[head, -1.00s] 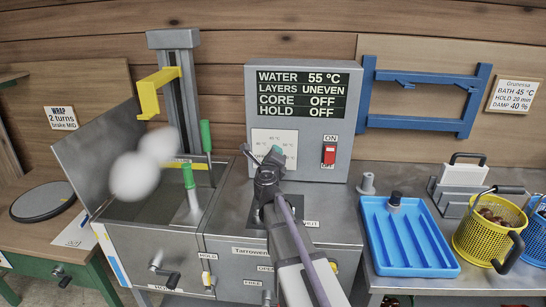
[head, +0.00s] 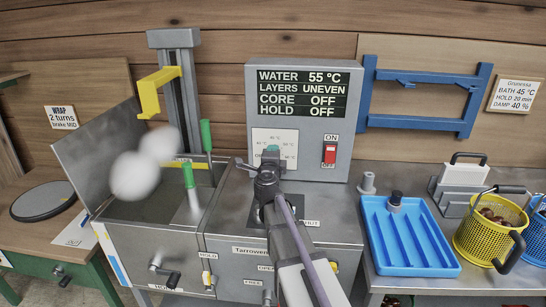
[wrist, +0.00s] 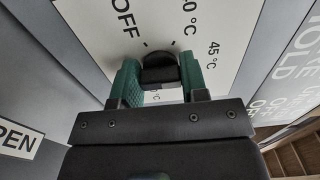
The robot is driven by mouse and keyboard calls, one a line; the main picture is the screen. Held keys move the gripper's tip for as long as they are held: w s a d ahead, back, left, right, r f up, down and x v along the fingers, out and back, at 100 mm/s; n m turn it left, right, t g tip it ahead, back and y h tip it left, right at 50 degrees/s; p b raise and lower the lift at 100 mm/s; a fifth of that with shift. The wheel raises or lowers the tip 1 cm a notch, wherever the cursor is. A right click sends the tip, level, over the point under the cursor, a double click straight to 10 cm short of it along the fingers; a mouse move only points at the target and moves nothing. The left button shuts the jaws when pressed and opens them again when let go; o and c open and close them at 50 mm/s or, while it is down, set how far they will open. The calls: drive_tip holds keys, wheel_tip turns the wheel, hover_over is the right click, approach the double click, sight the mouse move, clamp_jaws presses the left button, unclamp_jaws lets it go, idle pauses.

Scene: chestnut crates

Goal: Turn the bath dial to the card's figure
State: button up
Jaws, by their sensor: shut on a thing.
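The black bath dial (wrist: 159,66) sits on a white scale plate (wrist: 215,22) marked OFF, a partly hidden figure ending in 0 °C, and 45 °C. My gripper (wrist: 158,76) is shut on the dial, one green finger on each side. I cannot tell which mark the dial points at. In the head view my gripper (head: 270,158) is at the plate and hides the dial. The card (head: 515,95) on the right wall reads BATH 45 °C, HOLD 20 min, DAMP 40 %. The display (head: 302,95) reads WATER 55 °C, LAYERS UNEVEN, CORE OFF, HOLD OFF.
A red switch (head: 330,154) sits right of the dial plate. An open bath (head: 150,208) with green-handled parts and steam is at left. A crank (head: 165,272) is on the bath's front.

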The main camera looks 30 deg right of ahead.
idle(0.3)
drive_tip(key=o, duration=0.9)
drive_tip(key=v, duration=1)
drive_tip(key=shift+s+a, duration=0.2)
drive_tip(key=shift+s, duration=0.15)
